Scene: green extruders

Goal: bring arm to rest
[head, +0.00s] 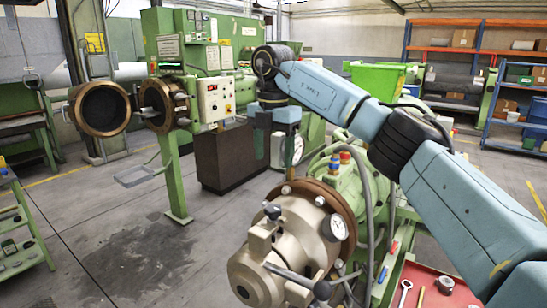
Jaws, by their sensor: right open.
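My right arm (328,93) is blue with black joints and reaches in from the right edge, high over the near machine. My right gripper (279,157) hangs from its end, pointing down. Its fingers are apart and nothing shows between them. It appears in front of the dark brown box and above the near extruder's metal head in the picture; how far apart they are I cannot tell. My left arm and left gripper are not in view.
A green extruder (345,180) with a metal head (285,240) and gauges stands close below my arm. Another green machine (165,45) with an open round flange (100,108) stands behind left. A red tray (425,282) holds tools at lower right. Grey floor (130,235) is open at left.

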